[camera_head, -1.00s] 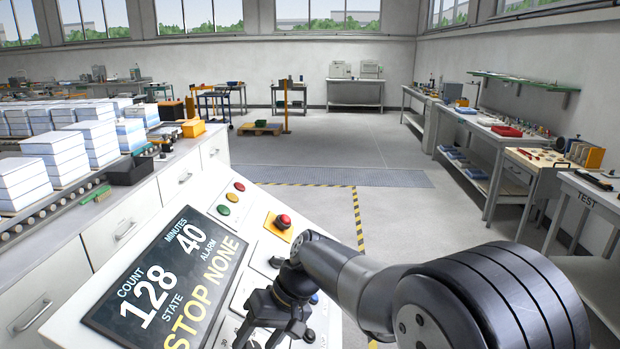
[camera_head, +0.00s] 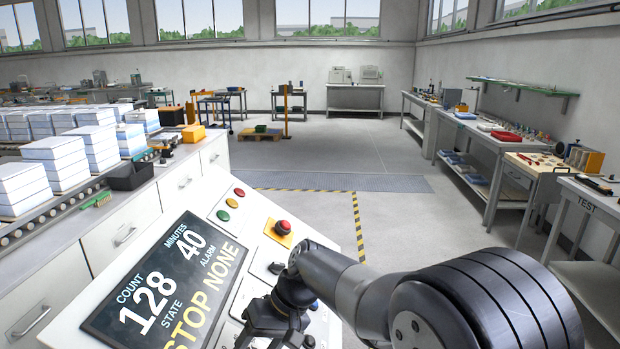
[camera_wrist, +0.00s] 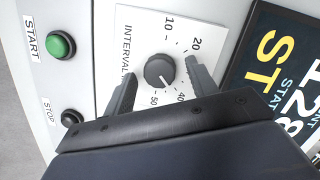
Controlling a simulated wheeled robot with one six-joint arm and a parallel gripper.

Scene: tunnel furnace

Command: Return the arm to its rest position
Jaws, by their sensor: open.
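My arm (camera_head: 345,285) reaches over the sloped control panel from the lower right. My gripper (camera_head: 272,328) is over the lower part of the panel, dark and partly cut off by the picture's bottom edge. In the wrist view my gripper (camera_wrist: 160,72) is open, its two fingers apart on either side of the dark interval knob (camera_wrist: 159,70). A gap shows between each finger and the knob; I cannot tell the height above the panel. Nothing is held.
The panel display (camera_head: 165,285) reads count 128, minutes 40, state STOP, alarm NONE. A red mushroom button (camera_head: 283,227) stands near my wrist. The green START button (camera_wrist: 60,45) and black STOP button (camera_wrist: 71,118) are beside the dial. Floor (camera_head: 420,225) beyond is clear.

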